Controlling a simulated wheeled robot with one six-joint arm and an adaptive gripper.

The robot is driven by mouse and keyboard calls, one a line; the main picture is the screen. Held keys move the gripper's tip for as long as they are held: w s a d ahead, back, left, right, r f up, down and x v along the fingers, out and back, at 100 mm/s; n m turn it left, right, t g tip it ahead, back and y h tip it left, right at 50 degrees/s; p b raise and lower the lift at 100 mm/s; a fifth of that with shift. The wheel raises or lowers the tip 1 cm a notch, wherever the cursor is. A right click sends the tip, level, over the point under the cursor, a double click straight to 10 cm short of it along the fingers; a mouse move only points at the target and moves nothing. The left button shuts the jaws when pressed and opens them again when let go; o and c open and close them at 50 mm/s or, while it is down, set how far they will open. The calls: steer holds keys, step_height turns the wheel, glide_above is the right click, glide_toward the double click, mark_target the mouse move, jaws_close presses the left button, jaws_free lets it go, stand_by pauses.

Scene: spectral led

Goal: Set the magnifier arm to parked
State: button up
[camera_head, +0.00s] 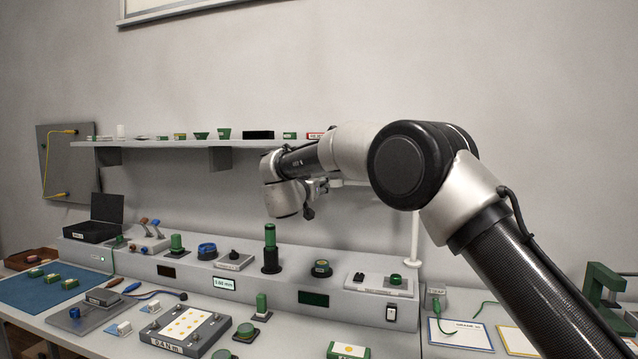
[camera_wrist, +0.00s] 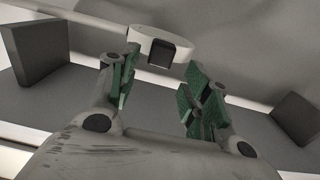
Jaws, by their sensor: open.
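The magnifier arm's white upright post (camera_head: 415,238) stands at the right end of the grey bench console. Part of a pale horizontal arm shows behind my gripper (camera_head: 318,188), and my own arm hides much of the rest. In the wrist view, a white rounded head (camera_wrist: 160,36) with a dark block-shaped tab (camera_wrist: 161,53) lies just beyond my gripper (camera_wrist: 162,78). The green-padded fingers are apart, with nothing between them. The tab sits ahead of the gap, and I cannot tell whether anything touches.
A wall shelf (camera_head: 165,143) with small items runs behind my gripper. Below stand a tall green-topped cylinder (camera_head: 270,240), knobs and switches on the console (camera_head: 250,284). A blue mat (camera_head: 30,292) lies at left, a green clamp-like frame (camera_head: 600,285) at right.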

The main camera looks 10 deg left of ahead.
steer(key=s+a, duration=0.1)
steer(key=s, duration=0.6)
steer(key=shift+s+a, duration=0.2)
steer(key=shift+s, duration=0.05)
steer(key=s+a+f+n+g+y, duration=0.3)
steer(key=a+f+n+g+y, duration=0.15)
steer(key=a+f+y, duration=0.5)
steer(key=s+d+f+n+g+y, duration=0.2)
steer(key=s+d+n+g, duration=0.1)
steer(key=s+d+g, duration=0.3)
steer(key=s+d+m+g+h, duration=0.1)
steer(key=s+d+h, duration=0.1)
steer(key=s+d, duration=1)
steer(key=s+d+m+g+h, duration=0.1)
steer(key=s+d+m+h, duration=0.1)
steer(key=s+d, duration=1)
steer(key=s+d+m+g+h, duration=0.1)
steer(key=s+d+h, duration=0.3)
steer(key=s+d, duration=0.8)
steer(key=d+m, duration=0.1)
steer(key=d, duration=1.6)
steer(key=shift+d+r, duration=0.3)
steer(key=shift+d, duration=0.05)
